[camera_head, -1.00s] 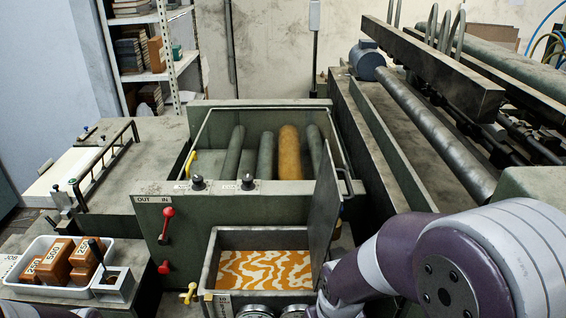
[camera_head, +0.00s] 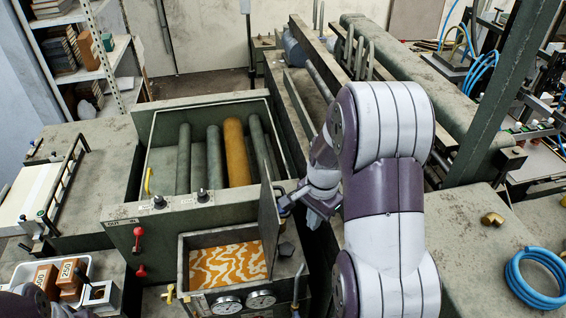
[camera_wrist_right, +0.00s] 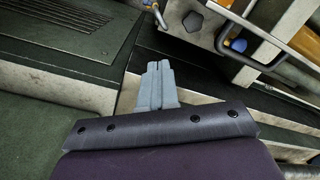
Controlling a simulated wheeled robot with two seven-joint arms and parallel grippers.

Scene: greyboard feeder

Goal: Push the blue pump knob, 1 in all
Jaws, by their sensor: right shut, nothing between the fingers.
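A small round blue knob (camera_wrist_right: 239,45) shows in the right wrist view, beside a bent metal bar on the machine's side. Another small blue piece (camera_wrist_right: 148,2) is cut by the top edge of that view; I cannot tell which of the two is the pump knob. My right gripper (camera_wrist_right: 157,72) is shut and empty, apart from both blue pieces. In the head view the right gripper (camera_head: 316,216) is beside the open tray's raised lid, partly hidden by my arm. My left gripper is not seen.
The raised dark lid (camera_head: 268,225) stands beside the tray of orange-and-white patterned material (camera_head: 228,265). A roller box (camera_head: 150,165) lies behind it. Red levers (camera_head: 138,235) are on its front.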

